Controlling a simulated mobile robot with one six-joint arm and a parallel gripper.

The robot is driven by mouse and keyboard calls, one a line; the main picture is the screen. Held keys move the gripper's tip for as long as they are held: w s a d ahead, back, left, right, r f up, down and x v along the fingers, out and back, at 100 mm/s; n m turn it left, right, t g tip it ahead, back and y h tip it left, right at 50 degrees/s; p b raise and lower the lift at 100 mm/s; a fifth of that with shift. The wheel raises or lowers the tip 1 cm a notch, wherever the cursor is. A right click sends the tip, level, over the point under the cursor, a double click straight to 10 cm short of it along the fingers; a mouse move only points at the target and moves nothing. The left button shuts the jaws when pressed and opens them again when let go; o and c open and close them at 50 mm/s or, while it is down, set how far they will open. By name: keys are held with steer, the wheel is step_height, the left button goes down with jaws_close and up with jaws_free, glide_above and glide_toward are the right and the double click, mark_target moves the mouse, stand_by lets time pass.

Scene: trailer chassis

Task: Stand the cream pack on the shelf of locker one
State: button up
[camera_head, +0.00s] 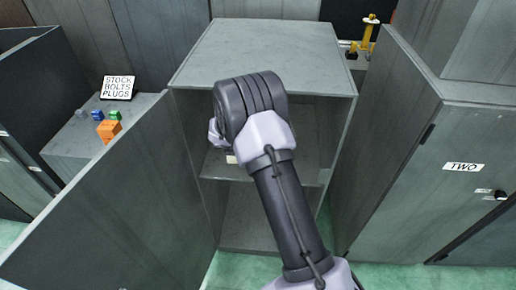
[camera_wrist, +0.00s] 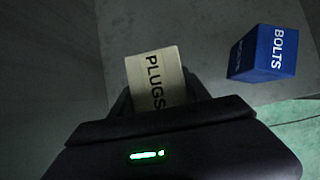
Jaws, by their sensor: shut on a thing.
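The cream pack (camera_wrist: 152,78), marked PLUGS, is held between the dark fingers of my gripper (camera_wrist: 156,97) in the wrist view. My gripper is shut on it. In the head view my arm reaches into an open locker (camera_head: 262,55) beside the one marked TWO; its own number is not in sight. Only a small pale bit of the pack (camera_head: 231,159) shows there, just above the inner shelf (camera_head: 303,170). My wrist hides the rest. I cannot tell whether the pack touches the shelf.
A blue pack (camera_wrist: 263,53) marked BOLTS sits on the grey surface right of the cream pack. The open door (camera_head: 120,190) stands left of the locker. Locker TWO (camera_head: 440,170) is at right. A stock sign (camera_head: 118,88) and an orange block (camera_head: 109,131) are on a left-hand cabinet.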

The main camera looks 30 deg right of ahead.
steer(key=d, duration=0.7)
steer(key=shift+d+f, duration=0.5)
steer(key=shift+d, duration=0.15)
step_height(320, 180, down, 4)
steer(key=b, duration=0.3)
steer(key=shift+r, duration=0.35)
jaws_close()
steer(key=shift+f, duration=0.15)
steer(key=o, duration=1.7)
jaws_free()
steer(key=shift+c, duration=0.2)
